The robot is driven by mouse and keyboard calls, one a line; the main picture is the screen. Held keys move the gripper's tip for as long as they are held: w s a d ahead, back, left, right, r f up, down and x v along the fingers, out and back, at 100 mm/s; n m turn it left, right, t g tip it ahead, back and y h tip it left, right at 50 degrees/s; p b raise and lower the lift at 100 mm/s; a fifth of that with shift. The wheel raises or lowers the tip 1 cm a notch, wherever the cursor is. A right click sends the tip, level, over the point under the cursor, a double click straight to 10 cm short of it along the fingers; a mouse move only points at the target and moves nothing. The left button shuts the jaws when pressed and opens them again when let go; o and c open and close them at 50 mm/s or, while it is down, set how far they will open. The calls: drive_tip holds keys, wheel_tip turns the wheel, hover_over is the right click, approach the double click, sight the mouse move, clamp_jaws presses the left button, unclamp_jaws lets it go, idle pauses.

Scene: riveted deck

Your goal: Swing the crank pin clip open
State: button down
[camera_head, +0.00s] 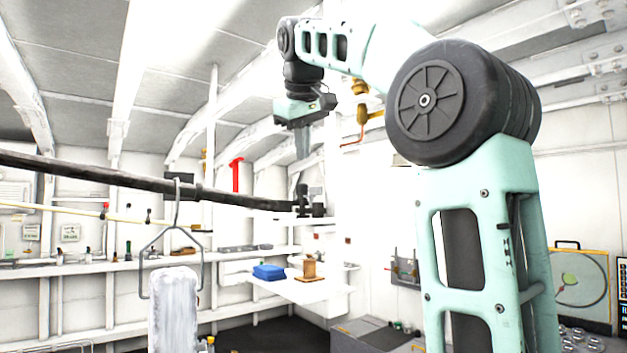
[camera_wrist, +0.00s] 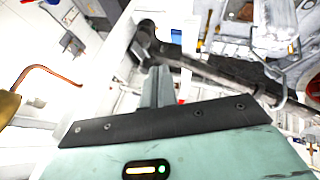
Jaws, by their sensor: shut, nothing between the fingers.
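My gripper (camera_head: 303,154) points down in the head view, above the right end of a long dark bar (camera_head: 110,175). Its fingers are shut together and empty, and they show in the wrist view (camera_wrist: 159,84). A black fitting (camera_head: 311,202) sits at the bar's right end, below the fingertips with a visible gap in the head view. In the wrist view the dark fitting (camera_wrist: 146,36) appears just beyond the fingertips, with the bar running off to the right. I cannot make out the crank pin clip as a separate part, nor whether it is open.
A metal hook (camera_head: 178,205) hangs from the bar and carries a whitish block (camera_head: 173,305). Behind are a shelf with a blue box (camera_head: 269,272) and a wooden block (camera_head: 309,270). A copper pipe (camera_wrist: 48,72) shows left in the wrist view.

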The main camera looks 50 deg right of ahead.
sight(321, 187)
drive_tip(key=p+x, duration=0.1)
drive_tip(key=x, duration=0.7)
drive_tip(key=shift+w+d+f, duration=0.1)
drive_tip(key=shift+d+f, duration=0.05)
drive_tip(key=shift+d, duration=0.05)
drive_tip(key=shift+d+r+p, duration=0.25)
drive_tip(key=shift+d+p, duration=0.55)
drive_tip(key=shift+d, duration=0.45)
drive_tip(key=shift+d+f, duration=0.2)
drive_tip(key=shift+d, duration=0.4)
drive_tip(key=shift+s+d, duration=0.25)
drive_tip(key=shift+d, duration=0.1)
drive_tip(key=shift+s+d, duration=0.1)
drive_tip(key=shift+s+d+n+t+y+p, duration=0.1)
drive_tip(key=shift+d+n+t+y+p, duration=0.2)
drive_tip(key=shift+n, duration=0.5)
drive_tip(key=shift+d, duration=0.1)
drive_tip(key=shift+s+d, duration=0.1)
drive_tip(key=shift+d, duration=0.2)
